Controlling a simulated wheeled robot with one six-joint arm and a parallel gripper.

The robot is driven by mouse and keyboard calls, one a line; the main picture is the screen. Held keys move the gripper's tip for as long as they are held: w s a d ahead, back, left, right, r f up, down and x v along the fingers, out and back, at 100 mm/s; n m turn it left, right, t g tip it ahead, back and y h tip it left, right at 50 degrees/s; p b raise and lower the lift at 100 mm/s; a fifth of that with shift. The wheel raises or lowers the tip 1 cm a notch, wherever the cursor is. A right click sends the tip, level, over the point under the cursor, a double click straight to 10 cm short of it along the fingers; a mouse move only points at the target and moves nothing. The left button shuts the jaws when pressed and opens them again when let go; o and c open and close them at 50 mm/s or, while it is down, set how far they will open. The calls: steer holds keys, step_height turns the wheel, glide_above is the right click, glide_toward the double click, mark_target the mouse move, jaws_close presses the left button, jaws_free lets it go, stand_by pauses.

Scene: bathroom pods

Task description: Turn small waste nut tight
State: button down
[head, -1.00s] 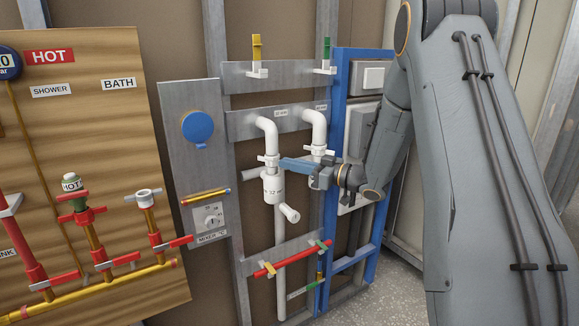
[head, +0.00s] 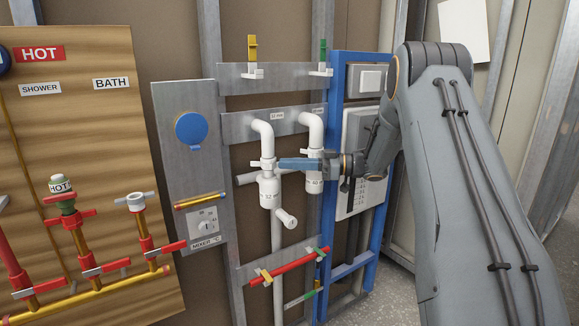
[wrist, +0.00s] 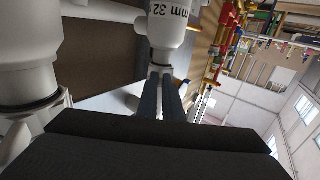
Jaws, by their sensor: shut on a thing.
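The small waste nut (head: 258,164) is a white winged collar where the left white pipe meets the white trap body (head: 270,192) marked 32. My gripper (head: 280,164) reaches it from the right with long blue-grey fingers, held about level. It is shut on the nut, one wing of which shows on the left. In the wrist view the fingers (wrist: 160,85) end just at the 32 mm trap body (wrist: 168,25); the nut is mostly hidden there. The larger trap (head: 314,185), marked 40, stands directly behind my fingers, and its nut is hidden.
A blue frame (head: 339,120) with grey and white boxes stands to the right, close to my wrist. A red pipe (head: 290,267) with small valves runs below the traps. A wooden board (head: 110,140) with hot pipework stands at the left.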

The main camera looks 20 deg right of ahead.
steer(key=c, duration=1.9)
jaws_free()
steer(key=shift+d, duration=0.15)
steer(key=b+v, duration=0.2)
steer(key=v, duration=0.5)
steer(key=shift+s+d, duration=0.1)
steer(key=shift+d, duration=0.15)
